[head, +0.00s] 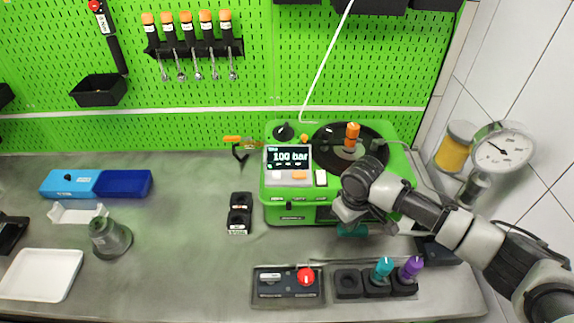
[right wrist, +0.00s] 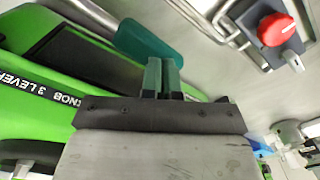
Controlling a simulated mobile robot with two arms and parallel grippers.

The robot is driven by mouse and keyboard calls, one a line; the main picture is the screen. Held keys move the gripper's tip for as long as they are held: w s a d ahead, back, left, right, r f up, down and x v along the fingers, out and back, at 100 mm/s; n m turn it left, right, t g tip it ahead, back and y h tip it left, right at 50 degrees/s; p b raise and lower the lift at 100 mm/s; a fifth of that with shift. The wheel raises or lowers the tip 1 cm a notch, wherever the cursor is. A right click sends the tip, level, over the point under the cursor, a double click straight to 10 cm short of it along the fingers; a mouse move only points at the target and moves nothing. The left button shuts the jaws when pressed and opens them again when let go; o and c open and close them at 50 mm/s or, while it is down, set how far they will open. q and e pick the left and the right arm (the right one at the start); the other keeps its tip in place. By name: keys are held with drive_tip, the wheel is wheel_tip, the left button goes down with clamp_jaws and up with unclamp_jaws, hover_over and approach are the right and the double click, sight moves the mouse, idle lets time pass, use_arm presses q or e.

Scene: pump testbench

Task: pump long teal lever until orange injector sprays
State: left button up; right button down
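The long teal lever (head: 352,230) sticks out at the front of the green pump tester (head: 285,215), partly hidden by my right arm in the head view. Its teal handle also shows in the right wrist view (right wrist: 145,45). My right gripper (right wrist: 163,65) has its two dark green fingers close together, with their tips at the handle's edge; they do not wrap it. Whether they touch it is unclear. The orange injector (head: 352,131) stands upright above the black disc on top of the tester. No spray is visible. The display (head: 289,158) reads 100 bar. My left gripper is out of view.
A box with a red knob (head: 305,276) and a holder with teal (head: 384,267) and purple (head: 411,267) tools stand at the front. A pressure gauge (head: 503,151) is on the right wall.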

drive_tip(key=shift+a+f+b, duration=0.15)
drive_tip(key=shift+f+b, duration=0.45)
drive_tip(key=shift+f, duration=1.05)
drive_tip(key=shift+r, duration=0.1)
wheel_tip(320, 180, up, 3)
drive_tip(key=p, duration=0.3)
drive_tip(key=shift+d+r+p, duration=0.2)
drive_tip(key=shift+r+p, duration=0.35)
drive_tip(key=shift+d+r+p, duration=0.15)
drive_tip(key=shift+r+p, duration=0.35)
drive_tip(key=shift+p, duration=0.05)
drive_tip(key=shift+r, duration=0.2)
drive_tip(key=shift+d+r, duration=0.1)
drive_tip(key=shift+r, duration=0.7)
drive_tip(key=shift+f, duration=0.1)
